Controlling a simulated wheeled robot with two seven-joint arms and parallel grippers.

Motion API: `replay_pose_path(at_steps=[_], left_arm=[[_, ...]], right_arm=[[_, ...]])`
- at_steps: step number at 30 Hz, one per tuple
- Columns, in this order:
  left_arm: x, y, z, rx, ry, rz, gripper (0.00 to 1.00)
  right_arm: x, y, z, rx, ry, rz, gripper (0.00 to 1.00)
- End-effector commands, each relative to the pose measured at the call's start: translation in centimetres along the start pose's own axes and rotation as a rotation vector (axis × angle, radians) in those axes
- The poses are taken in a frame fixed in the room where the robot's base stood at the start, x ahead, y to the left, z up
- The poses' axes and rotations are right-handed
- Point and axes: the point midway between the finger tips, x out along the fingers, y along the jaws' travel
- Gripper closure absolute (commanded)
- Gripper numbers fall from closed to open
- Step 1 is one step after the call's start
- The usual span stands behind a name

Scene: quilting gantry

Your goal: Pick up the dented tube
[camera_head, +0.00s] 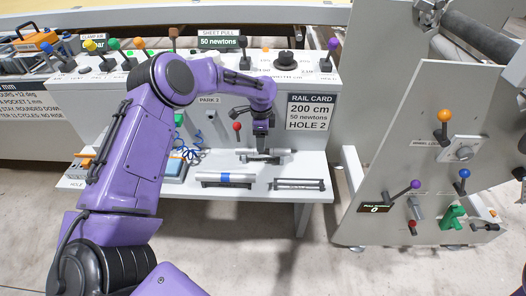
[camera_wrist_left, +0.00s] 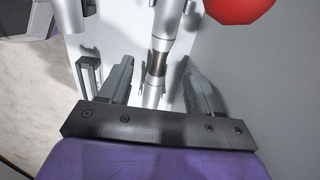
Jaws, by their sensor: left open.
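My left gripper (camera_head: 262,150) is open over the rear part of the white shelf, at a silvery tube (camera_head: 280,152). In the left wrist view this tube (camera_wrist_left: 167,25) runs lengthwise between the two open fingers (camera_wrist_left: 158,75); I cannot tell if they touch it. It has a dark, narrower-looking section between the fingers, which may be the dent. A second silvery tube (camera_head: 238,177) with a blue band lies in a dark cradle nearer the front. Its end (camera_wrist_left: 70,14) shows at the top left of the wrist view. My right gripper is not in view.
An empty dark cradle (camera_head: 299,184) lies at the shelf's right front. A red-knobbed lever (camera_head: 237,127) stands close left of my gripper; a red ball (camera_wrist_left: 238,8) is near it in the wrist view. A blue pad (camera_head: 174,168) lies left. The RAIL CARD (camera_head: 311,112) is behind.

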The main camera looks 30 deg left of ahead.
Motion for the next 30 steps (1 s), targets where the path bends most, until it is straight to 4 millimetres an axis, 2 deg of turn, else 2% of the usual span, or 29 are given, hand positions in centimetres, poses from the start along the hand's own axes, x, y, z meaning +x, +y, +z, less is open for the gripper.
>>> replay_pose_path(at_steps=[6,8,16,21,22,30], left_arm=[[3.9,0.1,-0.3,-0.002,-0.001,0.002,0.37],[4.6,0.1,-0.2,-0.002,-0.001,0.001,0.37],[5.0,0.1,-0.2,-0.003,0.001,-0.001,0.37],[5.0,0.1,-0.1,-0.004,0.000,-0.001,0.92],[5.0,0.1,-0.1,-0.004,0.000,-0.001,1.00],[4.9,0.1,-0.1,-0.004,0.001,-0.001,1.00]], right_arm=[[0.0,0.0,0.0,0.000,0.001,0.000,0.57],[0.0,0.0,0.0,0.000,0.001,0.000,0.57],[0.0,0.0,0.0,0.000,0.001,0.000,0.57],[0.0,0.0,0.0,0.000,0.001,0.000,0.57],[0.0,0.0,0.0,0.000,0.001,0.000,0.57],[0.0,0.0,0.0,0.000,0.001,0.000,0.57]])
